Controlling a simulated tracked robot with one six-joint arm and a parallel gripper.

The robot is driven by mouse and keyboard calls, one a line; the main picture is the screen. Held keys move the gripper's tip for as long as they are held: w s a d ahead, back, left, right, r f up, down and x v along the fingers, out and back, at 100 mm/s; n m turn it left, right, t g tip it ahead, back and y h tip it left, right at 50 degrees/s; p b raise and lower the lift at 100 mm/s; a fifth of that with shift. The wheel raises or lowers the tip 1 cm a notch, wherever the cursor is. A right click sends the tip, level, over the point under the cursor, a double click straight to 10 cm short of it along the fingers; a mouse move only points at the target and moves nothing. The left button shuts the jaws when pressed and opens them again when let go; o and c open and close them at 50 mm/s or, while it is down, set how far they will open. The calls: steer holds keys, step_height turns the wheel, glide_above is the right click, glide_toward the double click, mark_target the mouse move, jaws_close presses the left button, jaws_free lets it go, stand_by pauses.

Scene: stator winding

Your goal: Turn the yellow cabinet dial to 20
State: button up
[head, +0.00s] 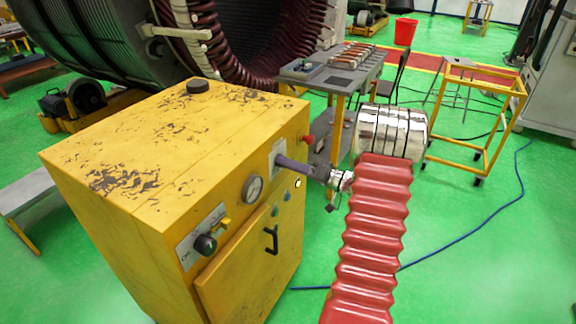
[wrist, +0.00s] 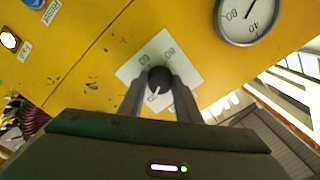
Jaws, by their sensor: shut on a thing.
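The yellow cabinet (head: 110,150) stands in the left half of the head view. In the wrist view its black dial (wrist: 160,75) sits on a white scale plate (wrist: 133,69) with small numbers too small to read surely. A white pointer mark on the dial points toward the bottom, slightly left. My gripper (wrist: 160,88) has a finger on either side of the dial and is shut on it. In the head view my gripper (head: 283,161) reaches the plate from the right, and its fingers hide the dial.
A round gauge (head: 253,188) sits beside the plate, left of it in the head view. A red button (head: 308,139), a dark switch (head: 205,244) and a black handle (head: 271,240) also stick out from the cabinet. A grey workbench (head: 340,75) and a yellow frame (head: 470,95) stand behind.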

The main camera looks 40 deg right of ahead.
steer(key=shift+a+f, duration=0.1)
steer(key=shift+f, duration=0.2)
steer(key=o, duration=1.1)
steer(key=shift+r, duration=0.2)
steer(key=shift+c, duration=0.2)
steer(key=shift+s+d, duration=0.1)
steer(key=shift+d, duration=0.1)
steer(key=v, duration=1.3)
steer(key=shift+s, duration=0.3)
